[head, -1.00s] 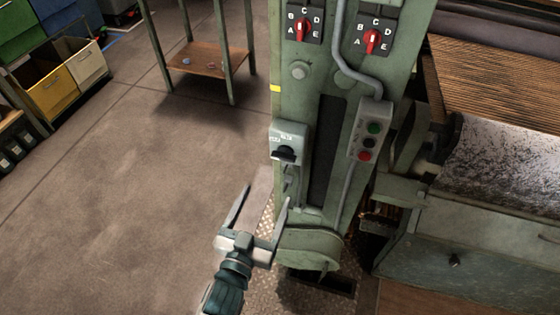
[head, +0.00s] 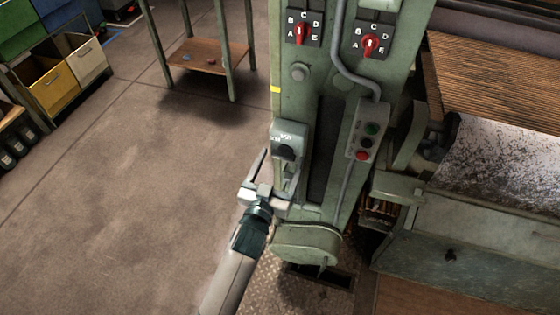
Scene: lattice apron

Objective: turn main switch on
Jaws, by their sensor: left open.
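The main switch (head: 285,152) is a black rotary knob on a grey-green box with a partly readable white label. The box is on the lower left of the green machine column (head: 312,98). My left gripper (head: 278,165) is open, with its two fingers pointing up toward the knob from just below. The fingers appear on either side of the knob's lower part, and I cannot tell whether they touch it. The gripper's right finger overlaps the column's face. My right gripper is not in view.
Two red selector switches (head: 300,32) (head: 370,43) with letters A to E sit higher on the column. A push-button box (head: 366,130) with a grey conduit is to the right. The machine bed (head: 500,165) fills the right side. Open floor (head: 130,200) lies left.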

